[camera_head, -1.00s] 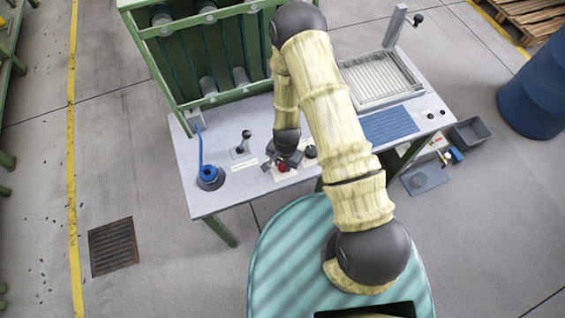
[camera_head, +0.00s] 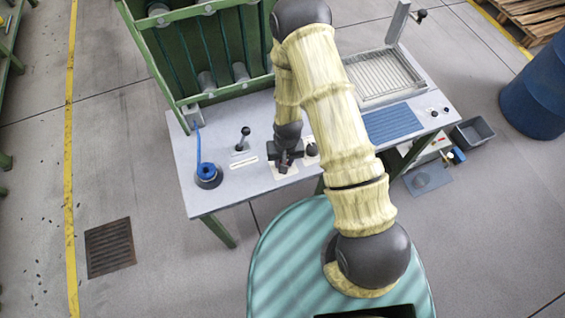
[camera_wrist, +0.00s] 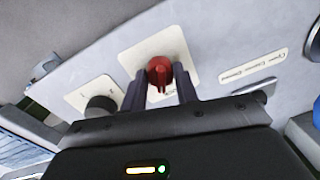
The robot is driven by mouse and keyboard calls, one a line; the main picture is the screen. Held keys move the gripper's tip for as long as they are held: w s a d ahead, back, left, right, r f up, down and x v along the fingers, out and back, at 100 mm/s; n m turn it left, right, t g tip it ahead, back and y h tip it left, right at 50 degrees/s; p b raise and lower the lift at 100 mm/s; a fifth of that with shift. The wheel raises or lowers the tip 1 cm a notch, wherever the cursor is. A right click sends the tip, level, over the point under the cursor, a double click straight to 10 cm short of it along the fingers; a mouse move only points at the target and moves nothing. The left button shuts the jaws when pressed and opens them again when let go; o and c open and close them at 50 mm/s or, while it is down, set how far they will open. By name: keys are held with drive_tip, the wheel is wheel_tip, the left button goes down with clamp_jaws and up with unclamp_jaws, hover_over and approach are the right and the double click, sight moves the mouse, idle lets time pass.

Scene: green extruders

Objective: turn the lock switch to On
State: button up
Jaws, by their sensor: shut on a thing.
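The lock switch is a red knob (camera_wrist: 159,68) on a cream label plate (camera_wrist: 186,46), in the middle of the wrist view. My gripper (camera_wrist: 160,80) is shut on the red knob, with one dark finger on each side of it. The knob's ridge points roughly down the wrist picture, between the fingers. In the head view my gripper (camera_head: 284,166) is low over the plate at the table's front edge and mostly hides the knob. The markings on the plate are too small or covered to read.
A black knob (camera_wrist: 100,107) on its own plate sits beside the switch. A black-knobbed lever (camera_head: 244,136) and a blue ring with a hose (camera_head: 207,172) stand to the left on the table (camera_head: 235,190). A green frame (camera_head: 150,60) rises behind.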

drive_tip(key=n+b, duration=0.1)
drive_tip(key=n, duration=0.2)
drive_tip(key=shift+f, duration=0.1)
drive_tip(key=shift+w+n, duration=0.15)
drive_tip(key=shift+n, duration=0.85)
drive_tip(key=shift+a, duration=0.2)
drive_tip(key=shift+d, duration=0.15)
drive_tip(key=o, duration=1)
drive_tip(key=shift+c, duration=0.2)
